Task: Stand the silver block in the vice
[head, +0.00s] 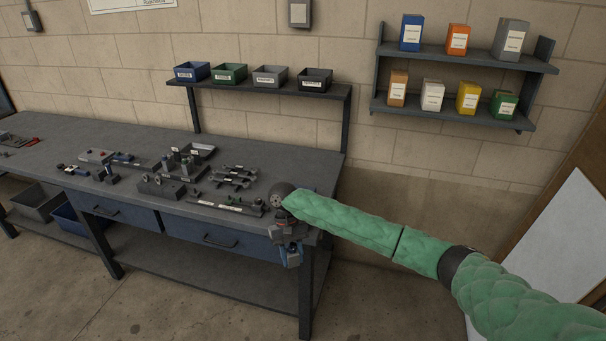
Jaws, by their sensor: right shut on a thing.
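My right gripper (292,262) hangs below my wrist in front of the bench's right front corner, pointing down. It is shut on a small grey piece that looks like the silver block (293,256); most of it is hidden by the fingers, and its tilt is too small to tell. I cannot make out the vice for certain among the small dark fixtures on the bench. A dark block-like fixture (160,187) sits near the bench's front edge, left of the gripper. My left gripper is not in view.
The workbench (235,212) carries a dark tray (198,150), wrenches (236,176) and a labelled bar (225,206). Several bins, including a blue bin (192,71), stand on a raised shelf. A wall shelf (460,60) holds boxes. The floor before the bench is clear.

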